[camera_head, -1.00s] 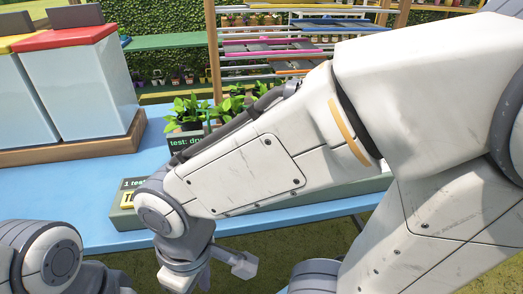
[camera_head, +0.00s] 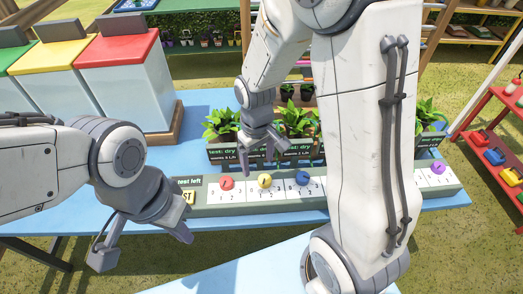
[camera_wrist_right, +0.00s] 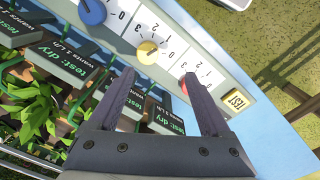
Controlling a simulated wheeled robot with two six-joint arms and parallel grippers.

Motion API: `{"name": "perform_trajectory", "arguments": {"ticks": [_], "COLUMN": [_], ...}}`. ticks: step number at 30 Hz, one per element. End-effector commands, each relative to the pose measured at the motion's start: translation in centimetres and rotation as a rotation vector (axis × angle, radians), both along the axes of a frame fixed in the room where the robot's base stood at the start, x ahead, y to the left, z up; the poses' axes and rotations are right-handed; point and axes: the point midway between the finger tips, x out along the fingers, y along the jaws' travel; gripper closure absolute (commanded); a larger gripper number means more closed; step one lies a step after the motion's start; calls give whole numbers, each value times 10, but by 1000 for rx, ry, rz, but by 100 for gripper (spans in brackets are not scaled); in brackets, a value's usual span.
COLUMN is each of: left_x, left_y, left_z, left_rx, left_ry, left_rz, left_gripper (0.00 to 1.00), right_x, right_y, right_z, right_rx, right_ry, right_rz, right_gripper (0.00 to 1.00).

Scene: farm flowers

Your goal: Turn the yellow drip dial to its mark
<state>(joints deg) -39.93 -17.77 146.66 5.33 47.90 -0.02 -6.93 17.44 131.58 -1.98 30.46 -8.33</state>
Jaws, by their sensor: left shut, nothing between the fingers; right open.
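The yellow drip dial (camera_head: 264,181) sits on the long grey-green panel (camera_head: 330,199), between the red dial (camera_head: 226,183) and the blue dial (camera_head: 302,178). In the right wrist view, the yellow dial (camera_wrist_right: 146,52) lies beyond my right gripper's fingertips (camera_wrist_right: 158,78), roughly between them, with numbers printed beside it. The gripper is open, empty and apart from the dial. In the head view, my right gripper (camera_head: 264,158) hangs above the panel near the yellow dial. Its exact mark and pointer are too small to read. My left gripper (camera_head: 183,233) is shut and empty at lower left, in front of the panel.
Potted plants with dark labels (camera_head: 222,150) stand behind the panel. A yellow TEST button (camera_head: 188,198) is at its left end, a purple dial (camera_head: 437,167) at its right. Lidded bins (camera_head: 122,80) stand back left. My right arm hides part of the panel.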

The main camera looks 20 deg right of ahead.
Motion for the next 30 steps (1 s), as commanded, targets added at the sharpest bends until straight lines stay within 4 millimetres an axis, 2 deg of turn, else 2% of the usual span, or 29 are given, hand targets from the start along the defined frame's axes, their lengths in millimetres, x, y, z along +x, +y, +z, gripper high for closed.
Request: {"name": "perform_trajectory", "arguments": {"ticks": [1,8,21,25,30], "left_x": [0,0,0,0,0], "left_y": [0,0,0,0,0], "left_z": [18,25,24,24,23], "left_rx": [0,1,1,1,1], "left_ry": [0,1,1,1,1], "left_rz": [0,0,0,0,0], "left_gripper": [100,100,100,100,100], "right_x": [4,12,11,12,13], "right_y": [-8,-21,-22,-22,-22], "right_z": [11,3,-73,-88,-97], "right_rx": [-3,-6,-7,-7,-6], "right_ry": [5,8,11,7,5], "right_rz": [-16,-35,-33,-33,-33], "right_gripper": [18,18,18,18,18]}}
